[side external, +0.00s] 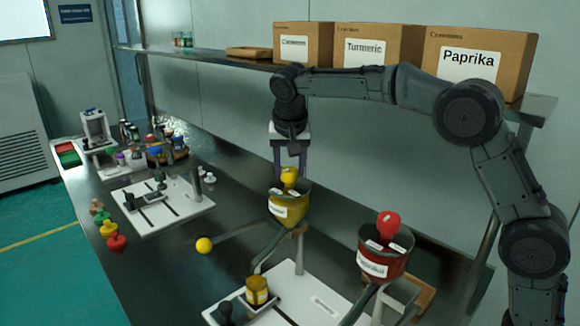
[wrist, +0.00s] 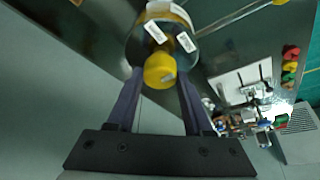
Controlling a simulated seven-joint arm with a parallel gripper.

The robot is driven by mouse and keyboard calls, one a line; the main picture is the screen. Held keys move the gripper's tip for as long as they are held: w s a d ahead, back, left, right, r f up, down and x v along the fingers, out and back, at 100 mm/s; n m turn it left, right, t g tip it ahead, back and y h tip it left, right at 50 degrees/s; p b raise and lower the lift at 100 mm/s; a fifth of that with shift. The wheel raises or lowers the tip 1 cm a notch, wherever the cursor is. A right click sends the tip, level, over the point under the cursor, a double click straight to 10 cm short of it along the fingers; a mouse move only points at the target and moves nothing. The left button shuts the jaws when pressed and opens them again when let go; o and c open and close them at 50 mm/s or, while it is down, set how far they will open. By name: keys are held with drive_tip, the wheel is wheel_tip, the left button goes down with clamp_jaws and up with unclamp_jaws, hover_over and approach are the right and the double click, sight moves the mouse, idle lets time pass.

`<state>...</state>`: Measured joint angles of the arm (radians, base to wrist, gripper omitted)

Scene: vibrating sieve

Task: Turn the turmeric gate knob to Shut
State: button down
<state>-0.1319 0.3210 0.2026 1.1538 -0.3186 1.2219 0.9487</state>
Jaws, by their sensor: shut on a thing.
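The turmeric gate knob (side external: 289,176) is yellow and sits on top of the yellow hopper (side external: 291,209). My gripper (side external: 290,170) points down at it from above, with its two fingers on either side, shut on the knob. In the wrist view the knob (wrist: 160,70) shows between the fingertips of my gripper (wrist: 159,78). Two small white labels (wrist: 154,32) lie beside the knob on the hopper top; their words are too small to read, so the knob's setting cannot be told.
A red hopper (side external: 384,258) with a red knob (side external: 389,223) stands to the right. A yellow cup (side external: 257,291) sits below on a white base. A shelf (side external: 220,62) with cartons (side external: 378,45) runs behind my arm.

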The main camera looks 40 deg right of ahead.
drive_tip(key=shift+r+m, duration=0.1)
drive_tip(key=shift+m, duration=0.2)
drive_tip(key=shift+c, duration=1.5)
unclamp_jaws()
drive_tip(key=v, duration=1.3)
drive_tip(key=shift+a+r, duration=0.3)
drive_tip(key=shift+s+d, duration=0.15)
